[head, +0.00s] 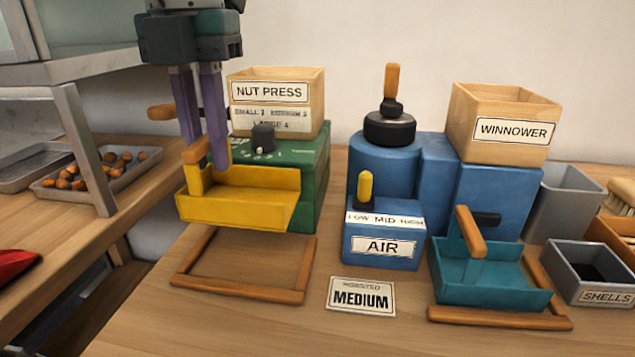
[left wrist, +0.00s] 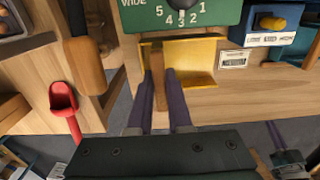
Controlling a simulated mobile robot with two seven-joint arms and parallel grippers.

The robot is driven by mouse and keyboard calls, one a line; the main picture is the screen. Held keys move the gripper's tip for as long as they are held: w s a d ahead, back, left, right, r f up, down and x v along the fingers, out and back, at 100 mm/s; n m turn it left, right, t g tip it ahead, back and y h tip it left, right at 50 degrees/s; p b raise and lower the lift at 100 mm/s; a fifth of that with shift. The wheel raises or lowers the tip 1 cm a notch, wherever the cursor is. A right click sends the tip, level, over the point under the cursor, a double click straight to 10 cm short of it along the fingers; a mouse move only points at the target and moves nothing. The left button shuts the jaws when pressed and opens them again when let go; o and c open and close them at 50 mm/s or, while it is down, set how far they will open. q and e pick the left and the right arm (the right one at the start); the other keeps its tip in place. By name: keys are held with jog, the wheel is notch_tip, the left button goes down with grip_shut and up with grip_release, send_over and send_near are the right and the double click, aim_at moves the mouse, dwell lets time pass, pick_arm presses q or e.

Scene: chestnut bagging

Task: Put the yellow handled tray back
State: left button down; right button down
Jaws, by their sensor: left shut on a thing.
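The yellow tray (head: 238,210) has a wooden handle (head: 197,150) at its left side. My left gripper (head: 206,163) comes down from above and is shut on that handle. The tray appears level and empty, against or just in front of the green nut press (head: 313,185). A wooden frame (head: 240,297) lies empty on the table below and in front of the tray. The tray seems to be above the table, but its underside is hidden. The left wrist view also shows the yellow tray (left wrist: 203,62) beyond the fingers. A dark part with a purple finger, probably my right gripper (left wrist: 277,135), shows at lower right.
The blue winnower (head: 495,195) and AIR box (head: 382,240) stand to the right. A teal tray (head: 490,280) sits in its own wooden frame. A MEDIUM card (head: 361,296) lies beside the empty frame. A metal shelf leg (head: 84,150) stands at left.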

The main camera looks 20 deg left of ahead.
aim_at(218, 207)
pick_arm(q)
notch_tip(218, 207, down, 7)
jog(key=shift+f, duration=0.2)
dwell(0.3)
jog(key=shift+f+b, duration=0.2)
jog(key=shift+b, duration=0.15)
jog(key=c, duration=0.8)
grip_release()
jog(key=shift+c, duration=0.2)
notch_tip(218, 207, up, 12)
jog(key=shift+r+p, duration=0.25)
jog(key=shift+p, duration=0.25)
